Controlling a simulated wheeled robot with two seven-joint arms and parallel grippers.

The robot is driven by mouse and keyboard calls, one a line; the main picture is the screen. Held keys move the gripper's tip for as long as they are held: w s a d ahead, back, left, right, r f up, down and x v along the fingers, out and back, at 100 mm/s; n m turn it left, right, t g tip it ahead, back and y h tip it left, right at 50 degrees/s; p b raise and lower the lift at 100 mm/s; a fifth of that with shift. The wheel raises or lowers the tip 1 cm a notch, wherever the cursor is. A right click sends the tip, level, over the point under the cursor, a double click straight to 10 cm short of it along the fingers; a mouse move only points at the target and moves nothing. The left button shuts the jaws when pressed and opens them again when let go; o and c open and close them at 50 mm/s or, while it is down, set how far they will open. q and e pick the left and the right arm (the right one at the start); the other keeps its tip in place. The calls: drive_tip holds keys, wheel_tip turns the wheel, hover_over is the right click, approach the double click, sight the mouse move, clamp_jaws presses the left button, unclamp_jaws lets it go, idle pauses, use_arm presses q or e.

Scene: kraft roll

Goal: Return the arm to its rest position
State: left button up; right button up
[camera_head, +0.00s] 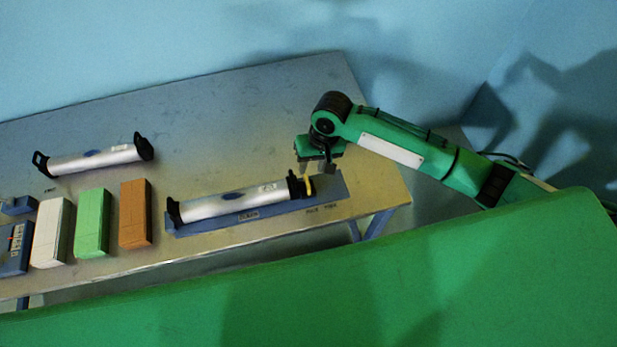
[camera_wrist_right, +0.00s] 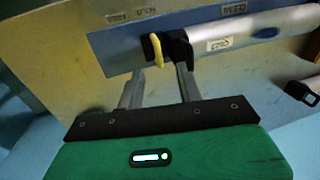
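My right gripper (camera_head: 317,166) hangs at the right end of the near silver roll (camera_head: 235,204), close to its black end holder and yellow lever (camera_head: 310,186). In the right wrist view my right gripper (camera_wrist_right: 160,86) has its two fingers apart with nothing between them. The yellow lever (camera_wrist_right: 157,50) and the black end piece (camera_wrist_right: 179,48) lie just beyond the fingertips. I cannot tell whether a finger touches the end piece. My left gripper is not in view.
The near roll lies on a blue base plate (camera_head: 330,190) on the metal table (camera_head: 270,110). A second roll (camera_head: 95,159) lies at the back left. White (camera_head: 50,232), green (camera_head: 91,222) and brown (camera_head: 134,213) blocks stand left of the plate. The table's back right is clear.

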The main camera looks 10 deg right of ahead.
wheel_tip(320, 180, up, 5)
drive_tip(key=d, duration=0.2)
drive_tip(key=s+a+f+n+t+y, duration=0.2)
drive_tip(key=s+a+f, duration=0.15)
drive_tip(key=s, duration=0.55)
drive_tip(key=s+d+t+h, duration=0.2)
drive_tip(key=s+d+h, duration=0.2)
drive_tip(key=s+d, duration=0.9)
wheel_tip(320, 180, down, 32)
drive_tip(key=g+b, duration=0.1)
drive_tip(key=g, duration=0.1)
drive_tip(key=s+d+f+g+b, duration=0.1)
drive_tip(key=s+d+f, duration=0.2)
drive_tip(key=s+f, duration=1.6)
drive_tip(key=shift+s+d+f, duration=0.2)
drive_tip(key=shift+s+f, duration=0.2)
drive_tip(key=shift+f, duration=0.5)
